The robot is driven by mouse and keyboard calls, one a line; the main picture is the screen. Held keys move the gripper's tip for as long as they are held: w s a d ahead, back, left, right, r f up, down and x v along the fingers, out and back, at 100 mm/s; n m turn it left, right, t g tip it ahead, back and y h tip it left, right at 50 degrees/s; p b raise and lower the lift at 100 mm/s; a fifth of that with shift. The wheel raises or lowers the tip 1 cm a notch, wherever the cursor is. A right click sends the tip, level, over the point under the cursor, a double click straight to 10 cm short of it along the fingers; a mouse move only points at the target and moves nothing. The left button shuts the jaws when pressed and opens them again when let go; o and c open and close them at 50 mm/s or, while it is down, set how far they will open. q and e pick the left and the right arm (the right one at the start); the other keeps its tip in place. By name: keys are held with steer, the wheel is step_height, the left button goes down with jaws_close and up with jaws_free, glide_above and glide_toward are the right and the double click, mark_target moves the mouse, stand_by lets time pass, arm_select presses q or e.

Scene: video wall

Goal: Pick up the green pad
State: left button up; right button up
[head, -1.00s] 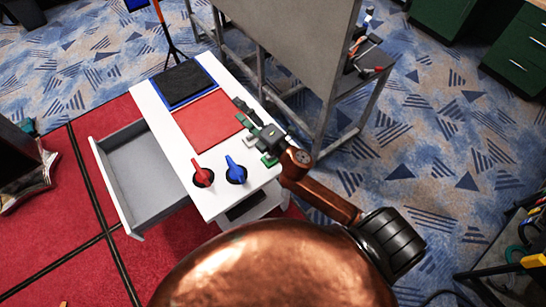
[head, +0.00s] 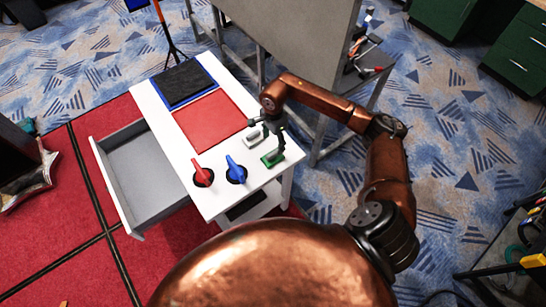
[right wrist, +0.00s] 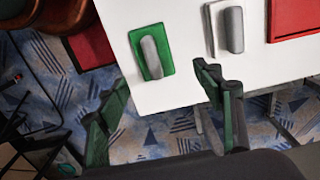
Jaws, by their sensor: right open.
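The green pad (head: 272,159) lies at the right edge of the white table top, near its front corner. In the right wrist view the green pad (right wrist: 139,41) is a flat green plate with a rounded grey handle on top. My right gripper (head: 268,128) points down above that edge, close to the pad, and hides part of its handle in the head view. In the right wrist view its fingers (right wrist: 160,82) are spread apart and empty, with the pad beyond them. My left gripper is not in view.
A whitish pad with a grey handle (right wrist: 230,30) lies next to the green one. The drawer (head: 146,177) is open. A grey panel (head: 290,40) stands behind.

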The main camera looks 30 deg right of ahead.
mark_target(273, 153)
steer(key=f, duration=0.4)
steer(key=s+a+f, duration=0.1)
steer(key=f, duration=0.2)
steer(key=shift+p, duration=0.3)
steer(key=shift+d+f, duration=0.1)
steer(key=shift+f, duration=0.2)
steer(key=c, duration=1.3)
steer(key=shift+o, duration=0.2)
steer(key=shift+r, duration=0.1)
steer(key=shift+r, duration=0.55)
steer(key=w+a+r+b, duration=0.1)
steer(key=w+a+r, duration=0.1)
steer(key=a+r, duration=0.4)
steer(key=w+a+r+b, duration=0.1)
steer(key=w+a+r, duration=0.2)
steer(key=a+r, duration=0.2)
steer(key=shift+w+a+r, duration=0.25)
steer(key=shift+a+r, duration=0.15)
steer(key=shift+a, duration=0.55)
